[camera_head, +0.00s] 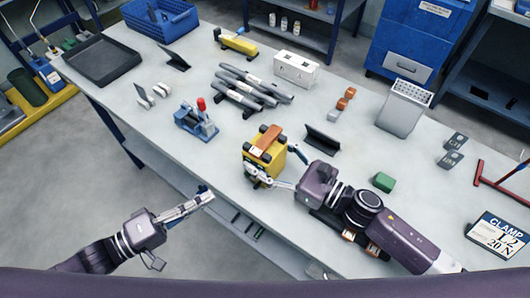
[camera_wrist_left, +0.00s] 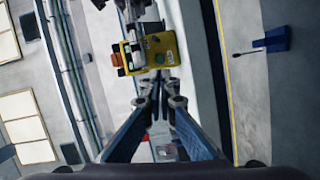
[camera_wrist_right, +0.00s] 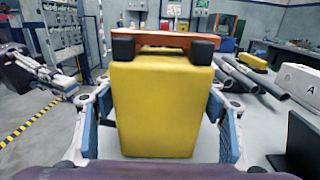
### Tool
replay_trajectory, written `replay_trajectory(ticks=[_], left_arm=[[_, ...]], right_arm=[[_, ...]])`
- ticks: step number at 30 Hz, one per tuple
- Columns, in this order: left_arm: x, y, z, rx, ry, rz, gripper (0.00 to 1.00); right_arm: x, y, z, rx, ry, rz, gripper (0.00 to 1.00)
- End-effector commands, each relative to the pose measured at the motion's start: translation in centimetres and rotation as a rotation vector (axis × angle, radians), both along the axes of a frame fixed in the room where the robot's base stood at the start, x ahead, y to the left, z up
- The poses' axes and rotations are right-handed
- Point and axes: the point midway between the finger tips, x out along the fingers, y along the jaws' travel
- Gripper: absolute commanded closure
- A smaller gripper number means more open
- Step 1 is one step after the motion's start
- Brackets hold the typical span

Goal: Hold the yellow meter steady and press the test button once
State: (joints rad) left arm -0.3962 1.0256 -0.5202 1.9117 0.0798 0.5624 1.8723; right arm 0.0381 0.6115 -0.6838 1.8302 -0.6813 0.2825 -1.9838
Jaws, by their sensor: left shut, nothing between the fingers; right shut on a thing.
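The yellow meter (camera_head: 262,163) stands upright near the front edge of the table, with an orange-brown handle on black posts across its top. My right gripper (camera_head: 273,167) is shut on it. In the right wrist view the meter (camera_wrist_right: 155,105) sits between the two blue finger pads. My left gripper (camera_head: 205,192) is shut and empty, in front of the table edge, to the left of the meter and apart from it. In the left wrist view the meter's face (camera_wrist_left: 160,48) shows ahead of the fingers (camera_wrist_left: 158,90), with small round features. I cannot tell which one is the test button.
A blue clamp device with a red knob (camera_head: 196,120) stands left of the meter. Grey tubes (camera_head: 250,88) lie behind it. A black angled stand (camera_head: 322,139) and a green block (camera_head: 384,181) are to the right.

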Motion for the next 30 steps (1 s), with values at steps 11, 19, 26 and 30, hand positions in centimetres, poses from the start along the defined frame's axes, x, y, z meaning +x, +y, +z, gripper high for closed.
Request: replay_trajectory(ticks=[11,19,26,30], left_arm=[[0.0,0.0,0.0,0.000,0.000,0.000,1.00],[-0.8,-2.1,1.0,-0.158,0.035,0.081,1.00],[-1.4,-4.5,3.1,-0.486,0.126,0.327,1.00],[-1.6,-4.5,3.5,-0.665,0.198,0.517,1.00]], right_arm=[[0.0,0.0,0.0,0.000,0.000,0.000,0.73],[0.0,0.0,0.0,0.000,0.000,0.000,0.73],[0.0,0.0,0.0,0.000,0.000,0.000,0.73],[0.0,0.0,0.0,0.000,0.000,0.000,0.73]])
